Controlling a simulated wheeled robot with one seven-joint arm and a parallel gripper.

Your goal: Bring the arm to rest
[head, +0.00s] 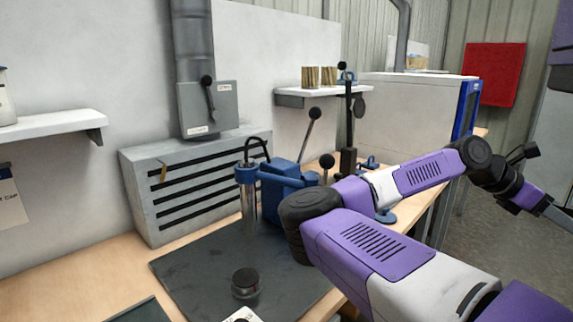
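My purple, white and black arm reaches across the right half of the head view, from the lower right up to a black wrist near the right edge. My gripper (556,212) is at the far right, off the bench and over the floor side. Only a grey part of it shows before the picture edge cuts it off. Its fingertips are not clear, so I cannot tell whether it is open or shut. I see nothing held in it.
A wooden bench (60,285) carries a dark mat (190,275) with a small dark-lidded jar (245,283). A blue press (285,185) stands behind, beside my arm. A slotted grey box (190,185) is against the wall. The grey floor (510,245) at right looks clear.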

